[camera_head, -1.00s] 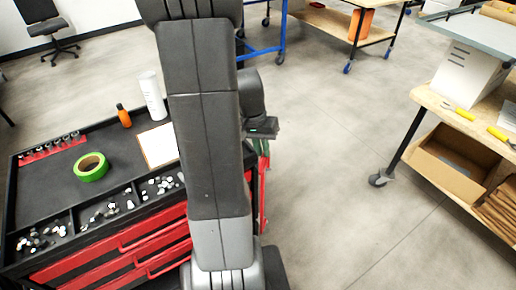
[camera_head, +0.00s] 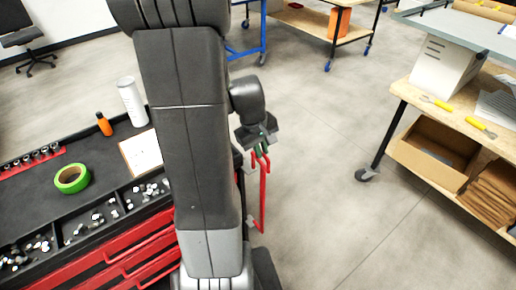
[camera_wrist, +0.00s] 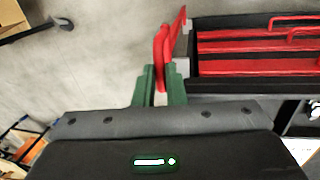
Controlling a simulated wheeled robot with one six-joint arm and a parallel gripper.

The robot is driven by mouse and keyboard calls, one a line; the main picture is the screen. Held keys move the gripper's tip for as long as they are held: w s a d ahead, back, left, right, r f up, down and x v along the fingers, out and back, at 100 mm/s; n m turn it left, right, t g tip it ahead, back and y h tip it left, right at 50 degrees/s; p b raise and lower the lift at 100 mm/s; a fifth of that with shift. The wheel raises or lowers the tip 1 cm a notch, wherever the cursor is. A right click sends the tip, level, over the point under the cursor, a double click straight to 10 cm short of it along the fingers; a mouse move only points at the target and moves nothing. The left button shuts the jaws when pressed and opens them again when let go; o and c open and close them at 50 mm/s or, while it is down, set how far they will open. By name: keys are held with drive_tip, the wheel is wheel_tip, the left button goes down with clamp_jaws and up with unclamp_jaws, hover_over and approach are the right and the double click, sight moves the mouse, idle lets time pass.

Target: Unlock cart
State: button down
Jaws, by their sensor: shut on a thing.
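The cart (camera_head: 100,168) is black with red drawers and stands at the lower left of the head view, partly hidden by my arm. Its drawers (camera_wrist: 245,47) show at the upper right of the wrist view. A red bar handle (camera_head: 263,195) projects from the cart's right side. In the wrist view the red handle (camera_wrist: 160,55) runs down between the green fingers. My gripper (camera_head: 262,151) is shut on the upper part of this handle, and its fingers also show in the wrist view (camera_wrist: 160,88).
Green tape (camera_head: 71,179), an orange bottle (camera_head: 104,124), a white cylinder (camera_head: 132,102) and loose metal parts lie on the cart top. A wooden workbench (camera_head: 400,88) on casters stands at the right. The floor between cart and bench is clear.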

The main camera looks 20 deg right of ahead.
drive_tip(key=shift+w+d+r+n, duration=0.1)
drive_tip(key=shift+d+n, duration=0.1)
drive_tip(key=shift+n, duration=0.2)
drive_tip(key=c, duration=1.5)
unclamp_jaws()
wheel_tip(320, 180, up, 13)
drive_tip(key=s+a, duration=0.1)
drive_tip(key=a, duration=0.1)
drive_tip(key=shift+a+r+p, duration=0.2)
drive_tip(key=shift+a+p, duration=0.05)
drive_tip(key=shift+p, duration=0.15)
drive_tip(key=f, duration=0.4)
drive_tip(key=d+f, duration=0.1)
drive_tip(key=f, duration=0.4)
drive_tip(key=w+d+f, duration=0.1)
drive_tip(key=f, duration=0.3)
drive_tip(key=shift+d+f+b, duration=0.25)
drive_tip(key=shift+f+b, duration=0.05)
drive_tip(key=shift+b, duration=0.05)
